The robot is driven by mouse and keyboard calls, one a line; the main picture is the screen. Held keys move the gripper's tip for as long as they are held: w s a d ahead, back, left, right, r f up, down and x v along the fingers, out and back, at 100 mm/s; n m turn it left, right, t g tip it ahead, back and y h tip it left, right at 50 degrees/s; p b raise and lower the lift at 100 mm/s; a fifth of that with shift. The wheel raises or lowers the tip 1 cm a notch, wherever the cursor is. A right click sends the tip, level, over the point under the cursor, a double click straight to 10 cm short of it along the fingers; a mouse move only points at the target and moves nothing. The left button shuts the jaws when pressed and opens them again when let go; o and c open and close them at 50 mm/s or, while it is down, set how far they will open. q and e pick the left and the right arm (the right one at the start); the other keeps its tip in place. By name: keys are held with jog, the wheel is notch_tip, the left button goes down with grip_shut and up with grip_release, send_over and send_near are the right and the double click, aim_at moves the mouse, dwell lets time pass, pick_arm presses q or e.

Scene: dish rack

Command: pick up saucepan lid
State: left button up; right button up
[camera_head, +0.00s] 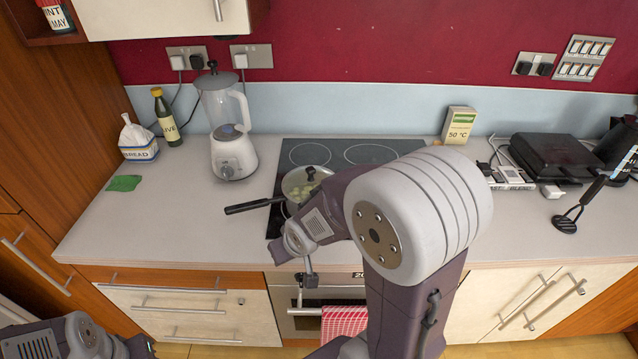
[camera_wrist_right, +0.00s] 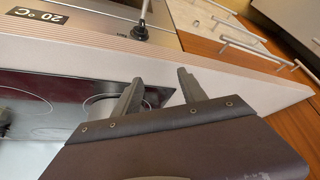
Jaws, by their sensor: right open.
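The saucepan (camera_head: 297,199) stands on the black hob with its dark handle pointing left. Its clear lid (camera_head: 300,183) sits on top with a dark knob, and pale food shows through the glass. My right arm covers the pan's right side. In the right wrist view my right gripper (camera_wrist_right: 157,78) is open, its two fingers apart with nothing between them, by the counter's front edge. A round pan side (camera_wrist_right: 100,107) shows partly behind one finger there; the lid is not clear in that view. Only part of my left arm shows at bottom left; its fingers are out of frame.
A green cloth (camera_head: 124,183) lies on the counter. A black appliance (camera_head: 556,157) and a utensil (camera_head: 566,222) are at right. The front left counter is clear.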

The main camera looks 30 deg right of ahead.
aim_at(309, 167)
jog(key=w+d+r+n+t+y, duration=0.2)
jog(key=w+d+r+t, duration=0.3)
jog(key=w+r+t, duration=0.5)
jog(key=d, duration=0.3)
jog(key=d+m+g+h, duration=0.1)
jog(key=d, duration=0.2)
jog(key=d+m+h, duration=0.1)
jog(key=d, duration=0.2)
jog(key=shift+w+d+r+g, duration=0.1)
jog(key=shift+d+r+g, duration=0.1)
jog(key=shift+d+g, duration=0.2)
jog(key=x, duration=0.3)
jog(key=shift+w+f+b, duration=0.2)
jog(key=shift+w+b, duration=0.1)
jog(key=shift+w, duration=0.05)
jog(key=shift+d+x, duration=0.2)
jog(key=shift+x, duration=2.55)
jog(key=shift+s+r, duration=0.15)
jog(key=c, duration=0.5)
grip_shut()
